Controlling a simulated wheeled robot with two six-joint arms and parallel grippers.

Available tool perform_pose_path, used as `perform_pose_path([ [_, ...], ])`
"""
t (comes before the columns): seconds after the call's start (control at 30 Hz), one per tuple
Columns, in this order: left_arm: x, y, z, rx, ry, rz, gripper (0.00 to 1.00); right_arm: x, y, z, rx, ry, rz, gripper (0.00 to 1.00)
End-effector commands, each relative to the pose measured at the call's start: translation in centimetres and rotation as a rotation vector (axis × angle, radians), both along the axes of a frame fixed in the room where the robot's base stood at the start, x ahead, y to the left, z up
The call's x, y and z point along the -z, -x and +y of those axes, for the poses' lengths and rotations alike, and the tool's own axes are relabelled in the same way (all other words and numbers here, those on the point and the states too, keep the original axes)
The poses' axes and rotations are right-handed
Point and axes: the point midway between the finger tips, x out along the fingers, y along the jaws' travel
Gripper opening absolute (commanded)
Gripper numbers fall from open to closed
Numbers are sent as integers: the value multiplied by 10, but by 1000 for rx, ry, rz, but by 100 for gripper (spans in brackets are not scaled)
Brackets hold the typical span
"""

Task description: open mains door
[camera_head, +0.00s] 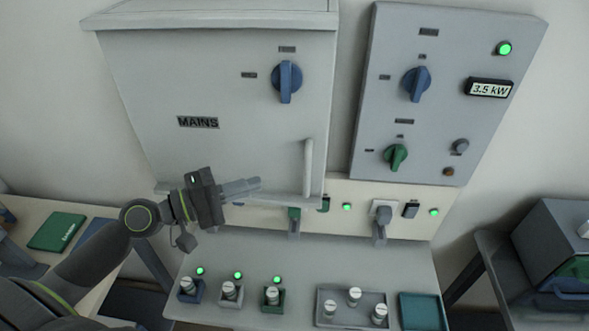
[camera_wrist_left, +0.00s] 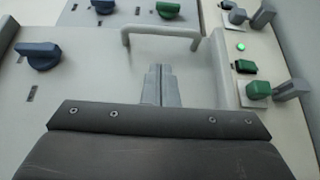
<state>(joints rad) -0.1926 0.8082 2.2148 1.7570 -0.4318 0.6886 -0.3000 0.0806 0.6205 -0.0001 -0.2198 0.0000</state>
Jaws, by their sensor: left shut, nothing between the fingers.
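The grey mains cabinet door (camera_head: 215,85), with the label MAINS (camera_head: 198,122), fills the upper left of the head view and looks closed. Its upright light grey handle (camera_head: 308,167) is near the door's lower right edge. The handle also shows in the left wrist view (camera_wrist_left: 161,30), just beyond the fingertips. A blue rotary knob (camera_head: 287,80) is on the door, and it shows in the left wrist view (camera_wrist_left: 40,56). My left gripper (camera_head: 255,184) is shut and empty, pointing right, to the left of the handle and apart from it. My right gripper is not in view.
A grey panel (camera_head: 440,110) with blue and green knobs hangs to the right. Below, a bench (camera_head: 225,262) holds several small weights and a grey tray (camera_head: 340,315). Plugs and sockets (camera_head: 380,213) line the strip under the cabinet. A dark box (camera_head: 560,250) stands far right.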

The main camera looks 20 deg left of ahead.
Motion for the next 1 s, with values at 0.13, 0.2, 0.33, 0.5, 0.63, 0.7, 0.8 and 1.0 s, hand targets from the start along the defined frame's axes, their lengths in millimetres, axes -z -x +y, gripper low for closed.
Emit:
perform_pose_path([
  [0.13,-4,-4,-1,-4,18,2,0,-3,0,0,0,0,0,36],
  [0.2,-5,-7,-3,-3,18,0,0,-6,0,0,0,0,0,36],
  [0.33,-6,-14,-11,-3,19,-1,0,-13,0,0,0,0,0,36],
  [0.5,-6,-26,-22,-4,18,0,0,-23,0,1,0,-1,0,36],
  [0.63,-6,-36,-32,-3,17,1,0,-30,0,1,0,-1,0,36],
  [0.7,-5,-42,-38,-3,18,2,0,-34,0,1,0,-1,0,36],
  [0.8,-5,-51,-46,-3,16,2,0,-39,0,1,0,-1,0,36],
  [1.0,-4,-66,-60,-3,16,2,0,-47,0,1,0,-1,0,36],
])
